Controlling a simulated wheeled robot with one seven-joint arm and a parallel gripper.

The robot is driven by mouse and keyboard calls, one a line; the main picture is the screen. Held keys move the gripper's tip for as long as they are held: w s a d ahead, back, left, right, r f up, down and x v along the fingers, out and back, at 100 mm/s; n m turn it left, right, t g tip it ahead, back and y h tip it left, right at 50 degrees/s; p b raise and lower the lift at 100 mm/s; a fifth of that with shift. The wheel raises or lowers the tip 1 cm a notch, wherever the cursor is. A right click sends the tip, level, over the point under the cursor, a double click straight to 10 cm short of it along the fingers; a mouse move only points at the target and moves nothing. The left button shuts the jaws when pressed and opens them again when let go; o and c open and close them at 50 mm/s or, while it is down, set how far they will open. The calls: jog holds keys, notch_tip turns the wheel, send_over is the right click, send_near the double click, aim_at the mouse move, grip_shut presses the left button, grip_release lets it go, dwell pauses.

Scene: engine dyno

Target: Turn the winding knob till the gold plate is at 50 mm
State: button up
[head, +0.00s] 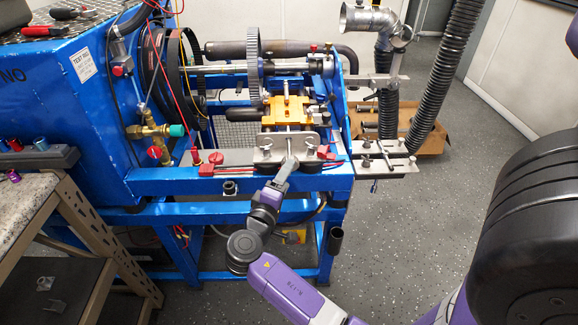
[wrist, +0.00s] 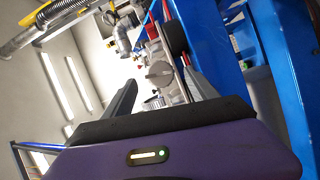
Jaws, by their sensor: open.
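The gold plate (head: 290,107) sits on the slide of the blue test stand, behind a grey metal end bracket (head: 272,147). A grey lobed knob (wrist: 160,73) shows in the wrist view, and I take it for the winding knob. My gripper (head: 289,164) is at the front of the bracket. In the wrist view my gripper (wrist: 161,80) is open, one dark finger either side of the knob. I cannot tell how far the fingers reach around it. In the head view my gripper hides the knob. No millimetre scale can be read.
The blue frame rail (head: 190,182) runs below the bracket. Red clamps (head: 206,170) stand close on its left, with others on its right. A grey side plate (head: 385,162) juts out at right. The floor (head: 400,240) to the right is open.

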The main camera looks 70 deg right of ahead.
jog(key=shift+d+f, duration=0.15)
jog(key=shift+d, duration=2.1)
jog(key=c, duration=1.4)
jog(key=shift+o, duration=0.2)
jog(key=shift+f+n, duration=0.1)
jog(key=shift+n, duration=0.3)
jog(key=shift+n+h, duration=0.5)
jog(key=shift+n, duration=0.3)
jog(key=shift+n+h+b, duration=0.6)
jog(key=shift+n, duration=0.9)
